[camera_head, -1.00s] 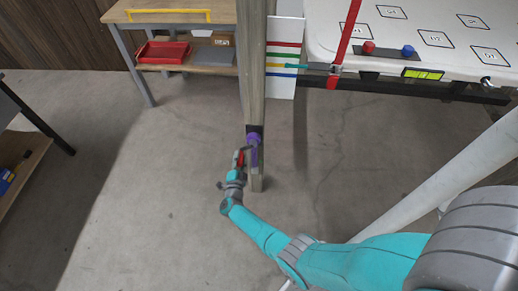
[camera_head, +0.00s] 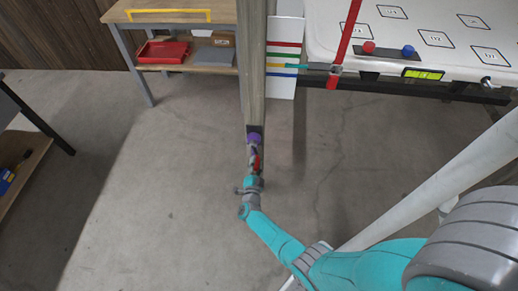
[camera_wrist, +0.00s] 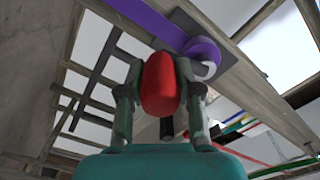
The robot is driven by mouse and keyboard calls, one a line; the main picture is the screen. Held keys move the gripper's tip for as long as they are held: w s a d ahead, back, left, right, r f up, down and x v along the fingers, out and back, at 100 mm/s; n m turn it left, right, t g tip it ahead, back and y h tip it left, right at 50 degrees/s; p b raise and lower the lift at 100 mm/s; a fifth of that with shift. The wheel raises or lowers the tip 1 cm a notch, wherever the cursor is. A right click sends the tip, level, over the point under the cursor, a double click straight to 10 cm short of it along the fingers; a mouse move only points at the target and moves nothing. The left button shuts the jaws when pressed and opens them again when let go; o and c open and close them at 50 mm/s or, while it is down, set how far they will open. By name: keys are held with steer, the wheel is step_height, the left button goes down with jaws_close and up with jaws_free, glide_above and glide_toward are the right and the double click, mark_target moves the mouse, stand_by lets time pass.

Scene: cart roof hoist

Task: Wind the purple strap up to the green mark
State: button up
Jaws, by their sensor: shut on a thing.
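The purple strap drum (camera_head: 255,138) sits low on a wooden post (camera_head: 254,70). In the wrist view the purple strap (camera_wrist: 150,20) runs to the drum (camera_wrist: 203,50) at upper right. My gripper (camera_wrist: 160,88) is shut on the red crank handle (camera_wrist: 159,84); in the head view the handle (camera_head: 257,163) is small, just below the drum. A striped board (camera_head: 284,90) beside the post carries red, green, yellow and blue marks. A teal pointer (camera_head: 310,66) reaches over it near the yellow stripe, below the green mark (camera_head: 284,54).
A white roof panel (camera_head: 450,45) with a red strap (camera_head: 350,30), red and blue knobs and a yellow-green level (camera_head: 423,74) is at upper right. A shelf (camera_head: 180,65) with a red tray (camera_head: 163,52) stands at upper left. The floor around the post is clear.

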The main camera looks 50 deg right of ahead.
steer(key=shift+s+f, duration=0.4)
steer(key=shift+s, duration=0.15)
steer(key=shift+s+d+r, duration=0.15)
steer(key=shift+s+d, duration=0.05)
steer(key=shift+s+d+r, duration=0.9)
steer(key=shift+s+r, duration=0.1)
steer(key=shift+r, duration=0.1)
steer(key=shift+s+d+r, duration=0.15)
steer(key=shift+d+r, duration=0.05)
steer(key=shift+r, duration=0.5)
steer(key=shift+s+d+r, duration=0.1)
steer(key=shift+d+r, duration=0.1)
steer(key=shift+r, duration=0.55)
steer(key=shift+s+d+r, duration=0.15)
steer(key=shift+d+r, duration=0.05)
steer(key=shift+r, duration=0.5)
steer(key=shift+r, duration=0.1)
steer(key=r, duration=0.1)
steer(key=w+r, duration=0.1)
steer(key=r, duration=0.2)
steer(key=shift+w+a+r, duration=0.1)
steer(key=shift+w+a, duration=0.15)
steer(key=shift+a, duration=0.05)
steer(key=shift+r, duration=0.1)
